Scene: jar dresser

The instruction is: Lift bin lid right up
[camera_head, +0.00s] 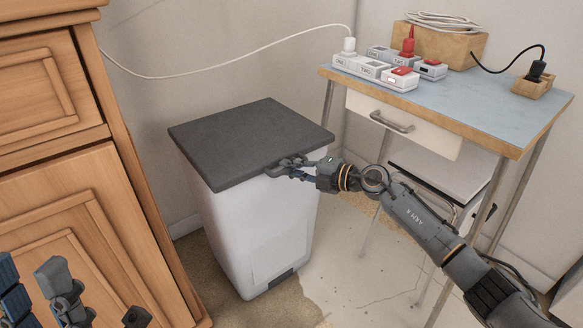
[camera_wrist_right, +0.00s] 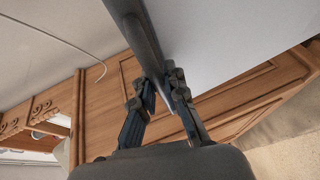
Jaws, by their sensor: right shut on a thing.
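The bin (camera_head: 255,225) is a tall white box standing on the floor. Its dark grey lid (camera_head: 245,135) lies flat over the top and looks closed. My right gripper (camera_head: 285,168) is shut on the lid's front right edge. In the right wrist view the fingers (camera_wrist_right: 160,90) are on either side of the dark lid edge (camera_wrist_right: 140,35), next to the white bin wall (camera_wrist_right: 215,30). Part of my left gripper (camera_head: 62,290) shows at the lower left, away from the bin; the frame cuts it off and its opening is unclear.
A wooden dresser (camera_head: 60,120) stands close on the bin's left. A blue-topped table (camera_head: 470,105) with a drawer (camera_head: 400,122) and power strips (camera_head: 362,66) stands to the right. A white cable (camera_head: 220,62) runs along the wall. Bare floor (camera_head: 350,270) lies in front of the table.

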